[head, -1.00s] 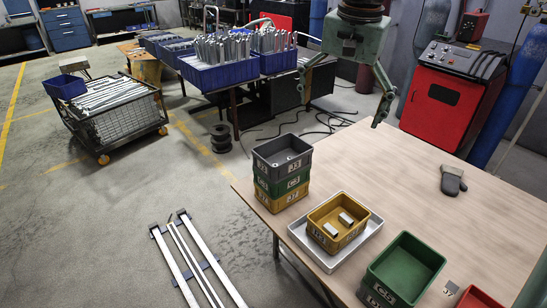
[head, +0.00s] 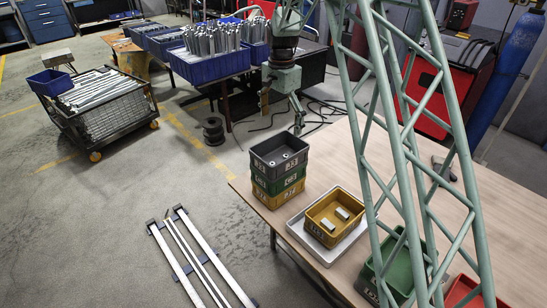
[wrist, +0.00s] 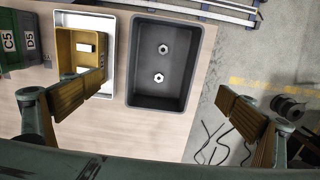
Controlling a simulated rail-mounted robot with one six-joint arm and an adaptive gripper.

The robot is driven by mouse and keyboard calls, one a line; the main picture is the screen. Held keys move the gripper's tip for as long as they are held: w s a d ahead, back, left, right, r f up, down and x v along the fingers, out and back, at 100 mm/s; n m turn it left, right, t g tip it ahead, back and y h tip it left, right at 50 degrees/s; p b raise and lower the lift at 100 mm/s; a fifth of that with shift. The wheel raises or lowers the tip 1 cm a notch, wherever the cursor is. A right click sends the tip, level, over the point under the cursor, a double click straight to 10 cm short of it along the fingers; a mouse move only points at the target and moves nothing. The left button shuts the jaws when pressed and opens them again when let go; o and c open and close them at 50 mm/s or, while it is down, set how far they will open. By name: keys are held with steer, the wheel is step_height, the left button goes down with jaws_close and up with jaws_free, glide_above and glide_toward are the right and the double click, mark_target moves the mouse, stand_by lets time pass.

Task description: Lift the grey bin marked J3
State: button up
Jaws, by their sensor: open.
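The grey bin (head: 292,165) marked J3 sits on top of a stack at the table's left edge, over a green bin (head: 290,184) and a yellow bin (head: 288,200). It holds two small metal nuts. My gripper (head: 298,124) is open and empty, above and behind the stack in the head view. In the wrist view the grey bin (wrist: 143,70) lies ahead of and between the spread fingers of my gripper (wrist: 165,103), apart from both. The bins under it are hidden there.
A second yellow bin (head: 322,234) with metal pieces stands in a silver tray (head: 300,230), right of the stack. A green bin (head: 400,270) and a red bin (head: 465,290) are farther right. My lattice arm hides part of the table. Floor lies left of the stack.

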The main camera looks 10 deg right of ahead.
steer(key=shift+w+f, duration=0.2)
steer(key=shift+f, duration=0.05)
steer(key=shift+f, duration=0.1)
glide_toward(279, 156)
steer(key=shift+s+a+r, duration=0.15)
steer(key=shift+s+r, duration=0.05)
steer(key=shift+s, duration=0.4)
steer(key=shift+s+a+r, duration=0.1)
steer(key=shift+s+r, duration=0.05)
steer(key=shift+s, duration=0.5)
steer(key=shift+s+a+r, duration=0.15)
steer(key=shift+s+r, duration=0.05)
steer(key=shift+s, duration=0.4)
steer(key=shift+f, duration=0.1)
steer(key=shift+f, duration=2.5)
steer(key=shift+c, duration=0.7)
steer(key=c, duration=0.7)
steer(key=shift+o, duration=0.2)
